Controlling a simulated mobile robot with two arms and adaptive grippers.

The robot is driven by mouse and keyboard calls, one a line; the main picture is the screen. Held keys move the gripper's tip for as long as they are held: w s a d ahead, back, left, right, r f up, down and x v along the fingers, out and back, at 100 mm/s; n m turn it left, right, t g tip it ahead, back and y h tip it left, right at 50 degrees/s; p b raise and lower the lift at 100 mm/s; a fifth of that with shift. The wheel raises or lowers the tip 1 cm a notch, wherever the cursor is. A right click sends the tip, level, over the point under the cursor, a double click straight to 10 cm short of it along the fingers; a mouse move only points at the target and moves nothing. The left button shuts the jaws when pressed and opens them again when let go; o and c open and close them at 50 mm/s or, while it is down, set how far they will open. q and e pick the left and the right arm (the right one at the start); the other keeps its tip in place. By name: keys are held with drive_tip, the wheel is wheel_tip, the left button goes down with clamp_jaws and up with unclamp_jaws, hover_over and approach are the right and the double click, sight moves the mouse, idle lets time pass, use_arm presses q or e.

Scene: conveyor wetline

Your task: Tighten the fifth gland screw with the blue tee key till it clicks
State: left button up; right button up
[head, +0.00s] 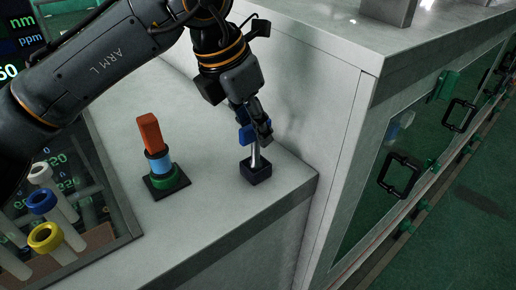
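The blue tee key (246,133) stands with its blue handle up and its bright metal shaft running down into a small black block (256,173) on the grey top near its front edge. My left gripper (257,127) is at the handle, with its dark fingers pointing down and partly covering the blue. I cannot tell whether the fingers are shut on the handle or only around it. The shaft's lower end is hidden in the block. I cannot make out any gland screw. My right gripper is out of view.
An orange, blue and green stack (157,165) on a black plate stands left of the key. Tubes with white, blue and yellow rings (45,237) are at the lower left. A tall grey cabinet wall (310,110) rises close on the right. Bare top lies between stack and key.

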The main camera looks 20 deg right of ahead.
use_arm(q)
drive_tip(key=shift+a, duration=0.1)
drive_tip(key=shift+c, duration=0.6)
clamp_jaws()
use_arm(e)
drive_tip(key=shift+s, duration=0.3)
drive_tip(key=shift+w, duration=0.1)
use_arm(q)
drive_tip(key=shift+r, duration=0.25)
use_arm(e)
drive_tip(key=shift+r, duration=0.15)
use_arm(q)
drive_tip(key=shift+r+p, duration=1.8)
drive_tip(key=shift+r, duration=1)
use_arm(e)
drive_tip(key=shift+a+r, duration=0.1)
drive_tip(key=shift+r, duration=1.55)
